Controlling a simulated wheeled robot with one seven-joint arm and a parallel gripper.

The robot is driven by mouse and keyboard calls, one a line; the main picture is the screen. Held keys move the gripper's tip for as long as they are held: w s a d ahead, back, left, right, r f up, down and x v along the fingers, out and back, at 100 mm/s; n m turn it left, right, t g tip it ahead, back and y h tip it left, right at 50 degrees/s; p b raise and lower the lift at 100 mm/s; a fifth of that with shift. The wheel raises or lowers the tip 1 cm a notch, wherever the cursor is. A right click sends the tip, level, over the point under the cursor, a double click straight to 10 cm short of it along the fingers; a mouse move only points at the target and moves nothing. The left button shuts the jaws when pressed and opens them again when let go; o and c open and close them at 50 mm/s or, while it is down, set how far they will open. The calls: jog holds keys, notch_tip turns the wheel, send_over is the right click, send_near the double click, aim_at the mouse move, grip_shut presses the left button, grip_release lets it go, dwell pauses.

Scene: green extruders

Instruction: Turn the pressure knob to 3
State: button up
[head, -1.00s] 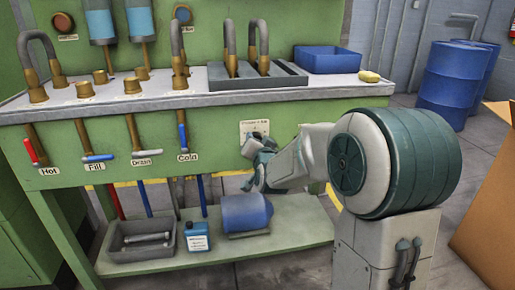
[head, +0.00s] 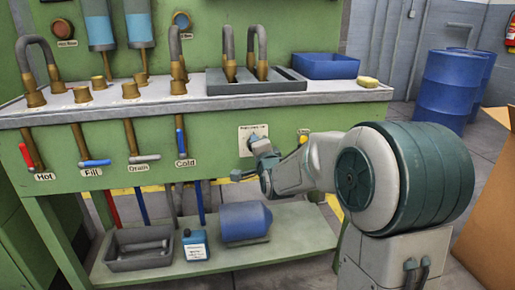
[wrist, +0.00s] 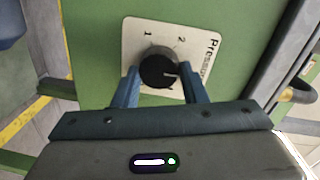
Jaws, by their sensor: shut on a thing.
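The pressure knob (wrist: 158,70) is a round black dial on a white plate (wrist: 133,38), mounted on the green front panel. In the wrist view its white mark points to the right, away from the printed 1 and 2 at the top. A 3 is not visible; the right finger covers part of the plate. My gripper (wrist: 163,82) has its two blue fingers on either side of the knob, shut on it. In the head view my gripper (head: 255,146) is at the white plate (head: 246,130), and the knob is mostly hidden.
Hot, Fill, Drain and Cold levers (head: 145,157) line the panel to the left. A lower shelf (head: 285,235) holds a grey tray (head: 120,262), a blue bottle (head: 196,246) and a blue cylinder (head: 243,221). A cardboard box (head: 490,215) stands at right.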

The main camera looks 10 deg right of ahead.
jog(key=shift+m, duration=0.3)
jog(key=o, duration=1)
jog(key=shift+c, duration=0.2)
jog(key=s+r+p, duration=0.1)
jog(key=s+p, duration=0.2)
jog(key=s, duration=1)
jog(key=shift+s+d+p, duration=0.3)
jog(key=shift+s+p, duration=0.05)
jog(key=shift+s, duration=0.05)
